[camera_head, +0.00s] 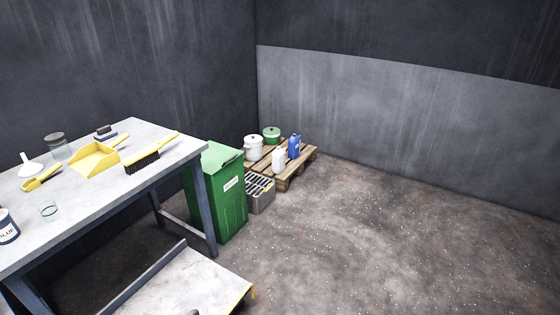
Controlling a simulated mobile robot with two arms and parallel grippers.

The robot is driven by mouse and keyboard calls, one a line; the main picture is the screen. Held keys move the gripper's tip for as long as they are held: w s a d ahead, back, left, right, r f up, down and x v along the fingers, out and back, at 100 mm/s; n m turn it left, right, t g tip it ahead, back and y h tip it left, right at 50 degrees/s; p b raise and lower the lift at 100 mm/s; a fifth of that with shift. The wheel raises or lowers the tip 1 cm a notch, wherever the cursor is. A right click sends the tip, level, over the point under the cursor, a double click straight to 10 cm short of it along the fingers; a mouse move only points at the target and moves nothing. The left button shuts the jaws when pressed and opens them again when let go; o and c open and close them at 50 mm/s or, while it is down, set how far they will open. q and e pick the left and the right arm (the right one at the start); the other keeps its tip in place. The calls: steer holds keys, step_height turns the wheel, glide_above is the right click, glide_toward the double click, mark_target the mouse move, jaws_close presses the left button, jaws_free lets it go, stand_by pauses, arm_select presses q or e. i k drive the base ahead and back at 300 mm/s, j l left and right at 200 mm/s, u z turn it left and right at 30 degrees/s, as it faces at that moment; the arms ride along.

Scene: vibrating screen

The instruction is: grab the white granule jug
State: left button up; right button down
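A small white jug (278,160) stands upright on the wooden pallet (296,171) in the far corner, at the pallet's front side. It is the likely white granule jug, but no label on it can be read from here. A blue jug (294,146) stands just to its right and a white bucket (254,148) to its left. Neither of my grippers is in view, so nothing shows near the jug.
A green bin (218,195) and a grey crate (260,194) stand left of the pallet. A workbench (110,205) with brush, dustpan and jars fills the left. A low grey platform (190,285) lies at the bottom. The floor (390,235) right of these is open.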

mark_target(278, 155)
steer(key=i+z, duration=0.35)
steer(key=i, duration=1.4)
steer(key=i+l, duration=0.15)
steer(key=i, duration=2.65)
steer(key=u, duration=0.05)
